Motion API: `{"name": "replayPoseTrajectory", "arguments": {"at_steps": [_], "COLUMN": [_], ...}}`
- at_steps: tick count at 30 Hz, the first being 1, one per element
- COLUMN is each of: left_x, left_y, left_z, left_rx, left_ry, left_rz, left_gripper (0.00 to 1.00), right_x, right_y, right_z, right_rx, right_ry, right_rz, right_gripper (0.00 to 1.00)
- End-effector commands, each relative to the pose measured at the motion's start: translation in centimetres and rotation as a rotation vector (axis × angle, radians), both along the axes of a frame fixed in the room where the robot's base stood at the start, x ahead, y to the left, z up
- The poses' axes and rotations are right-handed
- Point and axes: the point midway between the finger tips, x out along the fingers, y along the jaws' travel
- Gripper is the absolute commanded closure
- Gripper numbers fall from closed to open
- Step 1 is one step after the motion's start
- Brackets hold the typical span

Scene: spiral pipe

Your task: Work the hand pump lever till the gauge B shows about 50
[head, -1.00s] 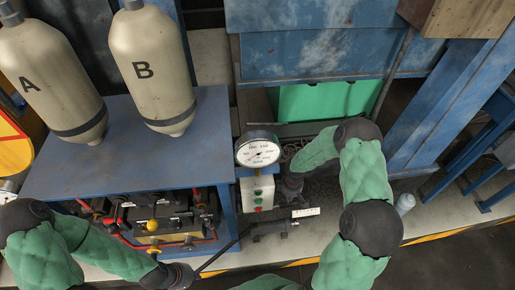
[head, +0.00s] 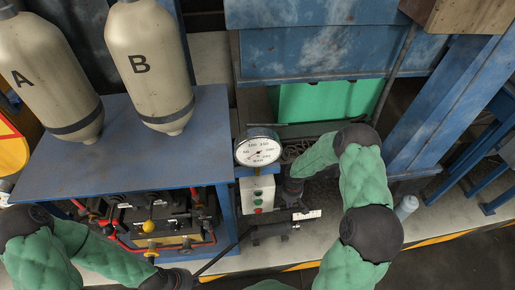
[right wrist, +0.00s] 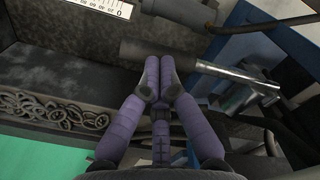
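The pressure gauge (head: 258,148) is a round white dial marked BAR, on a box with coloured buttons; its needle is too small to read surely. Tank B (head: 150,65) stands on the blue bench, left of the gauge. The pump lever (head: 222,259) is a thin dark rod slanting down left from the pump body (head: 270,232). My left gripper (head: 180,279) is at the lever's lower end; its fingers are hidden. My right gripper (head: 292,188) is beside the pump and gauge box. In the right wrist view its purple fingers (right wrist: 159,72) are together with nothing seen between them, near a dark cylinder.
Tank A (head: 45,75) stands left of tank B on the blue bench (head: 90,165). Red and black piping with a yellow knob (head: 148,227) lies below. A green bin (head: 325,101) is behind, a blue post (head: 445,100) at right. A small bottle (head: 406,206) stands on the floor.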

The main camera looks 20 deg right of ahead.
Motion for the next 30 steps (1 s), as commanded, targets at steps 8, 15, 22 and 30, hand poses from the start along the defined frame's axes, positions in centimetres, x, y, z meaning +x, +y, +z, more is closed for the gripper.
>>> {"name": "replayPoseTrajectory", "arguments": {"at_steps": [8,15,22,30], "left_x": [0.0,0.0,0.0,0.0], "left_y": [0.0,0.0,0.0,0.0], "left_z": [-2.2,-3.4,-3.3,-3.8], "left_rx": [0.000,0.000,0.000,0.000], "left_ry": [0.000,0.000,0.000,0.000], "left_rz": [0.000,0.000,0.000,0.000], "left_gripper": [1.00,1.00,1.00,1.00], "right_x": [-0.1,-0.1,-0.1,0.0], "right_y": [0.0,0.0,0.0,0.1], "right_z": [-2.5,-3.9,-3.8,-4.6], "right_rx": [0.002,0.001,0.001,0.002], "right_ry": [0.001,0.001,0.001,0.001], "right_rz": [0.000,0.000,0.000,0.000], "right_gripper": [1.00,1.00,1.00,1.00]}}
